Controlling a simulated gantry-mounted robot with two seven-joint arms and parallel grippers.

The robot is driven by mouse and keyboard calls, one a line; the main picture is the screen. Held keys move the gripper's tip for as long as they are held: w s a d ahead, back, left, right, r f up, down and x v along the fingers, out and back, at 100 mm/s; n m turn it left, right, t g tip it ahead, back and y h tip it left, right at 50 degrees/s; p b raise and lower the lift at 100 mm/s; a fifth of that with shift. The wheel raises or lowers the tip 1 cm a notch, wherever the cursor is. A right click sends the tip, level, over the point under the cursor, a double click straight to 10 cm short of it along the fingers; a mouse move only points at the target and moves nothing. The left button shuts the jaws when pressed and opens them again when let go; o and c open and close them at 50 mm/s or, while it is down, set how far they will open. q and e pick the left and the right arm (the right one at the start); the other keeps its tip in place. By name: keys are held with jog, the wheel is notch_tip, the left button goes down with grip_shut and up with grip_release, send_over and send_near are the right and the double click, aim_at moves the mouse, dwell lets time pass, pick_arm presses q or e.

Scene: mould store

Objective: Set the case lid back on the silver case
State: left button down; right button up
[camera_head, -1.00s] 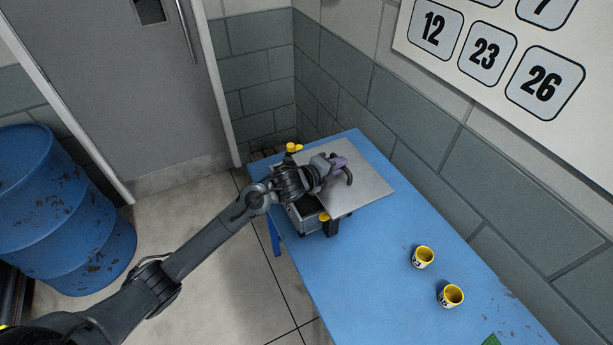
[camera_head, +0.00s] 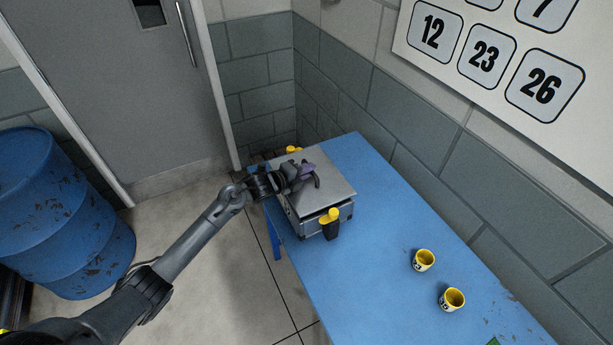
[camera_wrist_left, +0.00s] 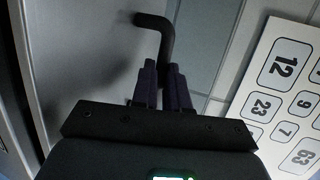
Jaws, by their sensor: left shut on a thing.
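The silver case (camera_head: 346,212) stands at the far left end of the blue table. The case lid (camera_head: 328,187), a flat grey plate, is over the top of the case and nearly in line with it. I cannot tell whether it rests fully on the rim. My left gripper (camera_head: 307,173) is shut on the lid's dark bent handle, which also shows in the left wrist view (camera_wrist_left: 158,35) between the fingers (camera_wrist_left: 163,85). Yellow-topped black clips (camera_head: 330,222) show at the near and far sides of the case. My right gripper is not in view.
The blue table (camera_head: 400,225) is largely clear to the right of the case. Two yellow-rimmed cups (camera_head: 424,260) (camera_head: 452,299) stand on its right half. A block wall (camera_head: 440,150) runs behind the table. A blue drum (camera_head: 60,215) stands at left on the floor.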

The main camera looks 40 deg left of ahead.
pick_arm(q)
notch_tip(320, 180, down, 2)
jog(key=shift+f, duration=0.15)
jog(key=shift+f+b, duration=0.3)
jog(key=c, duration=1.1)
grip_release()
